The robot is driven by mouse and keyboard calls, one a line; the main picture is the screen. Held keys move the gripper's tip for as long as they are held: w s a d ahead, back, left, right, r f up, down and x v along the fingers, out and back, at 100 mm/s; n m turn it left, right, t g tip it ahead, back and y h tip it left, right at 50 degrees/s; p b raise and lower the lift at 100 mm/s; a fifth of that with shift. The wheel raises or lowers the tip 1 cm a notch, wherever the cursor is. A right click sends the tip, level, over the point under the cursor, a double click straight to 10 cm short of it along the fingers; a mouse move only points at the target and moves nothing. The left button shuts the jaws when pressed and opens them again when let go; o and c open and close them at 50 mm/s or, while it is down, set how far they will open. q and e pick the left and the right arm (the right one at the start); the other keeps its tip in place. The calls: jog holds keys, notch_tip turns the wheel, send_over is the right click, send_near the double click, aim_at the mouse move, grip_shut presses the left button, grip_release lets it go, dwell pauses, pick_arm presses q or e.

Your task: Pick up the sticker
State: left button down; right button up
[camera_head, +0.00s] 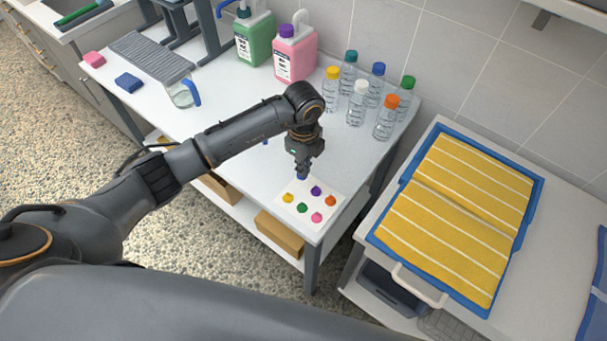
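A white sheet (302,218) lies near the front right corner of the white table. It bears several round stickers: yellow (288,197), purple (316,190), orange (330,201), green (303,208) and pink (317,217). My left gripper (302,176) points down at the sheet's back left edge, just behind the yellow and purple stickers. Something blue shows at its fingertips; I cannot tell whether it is a sticker or part of the gripper. The fingers are too small to tell open from shut. My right gripper is not in view.
Several clear bottles with coloured caps (358,103) stand at the table's back right. Green (254,40) and pink (295,55) jugs stand behind. A blue-rimmed tray (517,236) with yellow striped towels lies on the right counter. The table's left middle is mostly clear.

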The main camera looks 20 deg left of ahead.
pick_arm(q)
jog(key=s+r+p, duration=0.1)
jog(key=s+r, duration=1.2)
jog(key=s, duration=0.1)
jog(key=shift+d+r+p, duration=0.25)
jog(key=shift+d+p, duration=0.05)
jog(key=shift+p, duration=0.05)
